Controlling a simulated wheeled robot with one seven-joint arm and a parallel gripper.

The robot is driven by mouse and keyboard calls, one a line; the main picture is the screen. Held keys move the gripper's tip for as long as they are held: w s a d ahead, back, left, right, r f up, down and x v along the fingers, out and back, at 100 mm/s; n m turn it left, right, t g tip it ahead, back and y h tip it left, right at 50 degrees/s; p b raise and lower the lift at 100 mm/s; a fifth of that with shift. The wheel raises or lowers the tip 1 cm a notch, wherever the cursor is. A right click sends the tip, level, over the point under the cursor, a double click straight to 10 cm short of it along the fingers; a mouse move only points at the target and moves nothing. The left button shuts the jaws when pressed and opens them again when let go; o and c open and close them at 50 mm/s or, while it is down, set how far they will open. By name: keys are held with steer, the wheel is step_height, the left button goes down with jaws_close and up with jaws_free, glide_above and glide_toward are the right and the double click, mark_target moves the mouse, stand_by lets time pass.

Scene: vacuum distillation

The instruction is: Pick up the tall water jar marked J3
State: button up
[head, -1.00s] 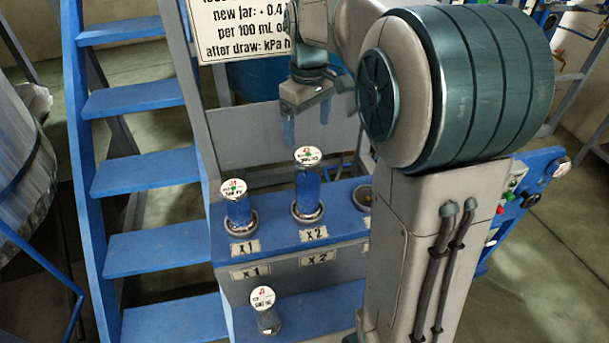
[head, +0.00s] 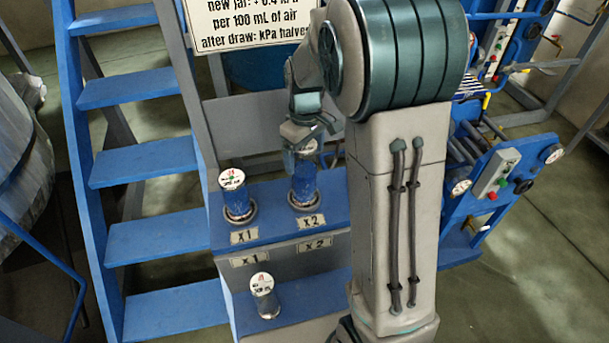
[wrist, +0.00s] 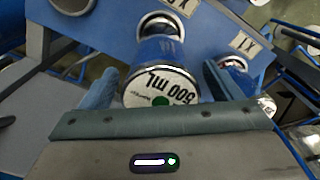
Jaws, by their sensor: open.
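A tall blue water-filled jar (head: 304,187) stands upright in the ring marked X2 on the blue shelf. In the wrist view its white lid (wrist: 165,90) reads 500 mL and has a green dot; I cannot read a J3 mark. My gripper (head: 304,150) is over this jar in the head view and hides part of its lid. In the wrist view the open fingers of my gripper (wrist: 160,85) are on either side of the jar, with gaps visible. A second blue jar (head: 236,200) stands in the X1 ring to the left.
A clear-looking jar (head: 265,295) stands on the lower shelf. The blue shelf (head: 270,222) carries X1 and X2 labels. Blue stairs (head: 145,160) stand to the left, and a sign (head: 250,22) hangs behind. A gauge panel (head: 497,180) is at the right.

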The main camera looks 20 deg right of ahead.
steer(key=shift+f, duration=0.85)
steer(key=c, duration=1.7)
steer(key=shift+w+r, duration=0.1)
jaws_close()
